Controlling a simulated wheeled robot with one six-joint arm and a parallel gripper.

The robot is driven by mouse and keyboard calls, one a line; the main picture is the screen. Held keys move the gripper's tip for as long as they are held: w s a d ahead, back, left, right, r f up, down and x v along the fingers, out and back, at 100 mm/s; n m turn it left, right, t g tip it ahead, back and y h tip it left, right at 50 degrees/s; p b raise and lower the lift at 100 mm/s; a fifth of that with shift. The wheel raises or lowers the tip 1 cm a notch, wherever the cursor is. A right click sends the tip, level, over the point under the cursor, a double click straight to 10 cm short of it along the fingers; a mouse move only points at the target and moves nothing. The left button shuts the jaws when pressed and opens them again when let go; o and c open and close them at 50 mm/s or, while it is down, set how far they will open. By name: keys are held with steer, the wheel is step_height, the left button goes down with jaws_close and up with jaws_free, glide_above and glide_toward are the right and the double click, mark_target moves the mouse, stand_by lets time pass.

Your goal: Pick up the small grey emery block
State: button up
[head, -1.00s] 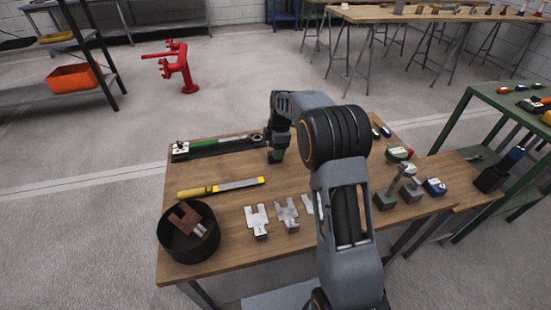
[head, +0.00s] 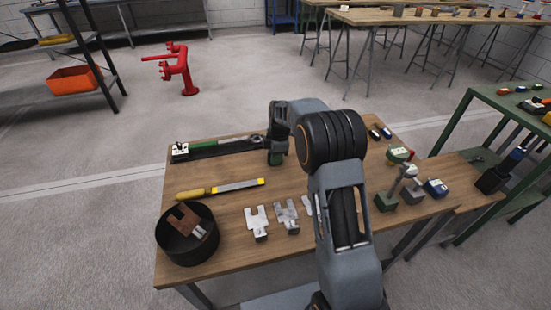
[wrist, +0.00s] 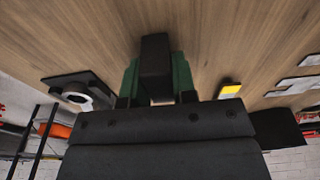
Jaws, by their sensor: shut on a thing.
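My gripper (head: 276,158) is over the far middle part of the wooden workbench (head: 230,262), just right of a black tray. In the wrist view my gripper (wrist: 157,75) has green fingers on both sides of a dark grey block, the small emery block (wrist: 156,55). The fingers are shut on it, and it sticks out past their tips. In the head view the block is too small and too hidden by the gripper to make out. I cannot tell how far the block is from the bench top.
A yellow-handled file (head: 222,189), a dark round bowl (head: 187,256) and metal fork-shaped pieces (head: 257,222) lie on the bench's left and near side. Gauges and small blocks (head: 411,193) stand at the right. My arm hides part of the bench.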

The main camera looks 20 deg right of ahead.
steer(key=shift+r, duration=0.1)
jaws_close()
steer(key=shift+r, duration=0.2)
step_height(320, 180, up, 3)
steer(key=shift+r+p, duration=0.1)
steer(key=shift+p, duration=0.4)
steer(key=s+r+p, duration=0.1)
steer(key=s+r, duration=0.8)
steer(key=s, duration=0.5)
steer(key=shift+p, duration=0.4)
steer(key=shift+r, duration=0.1)
steer(key=shift+o, duration=1.4)
jaws_free()
steer(key=shift+c, duration=1.2)
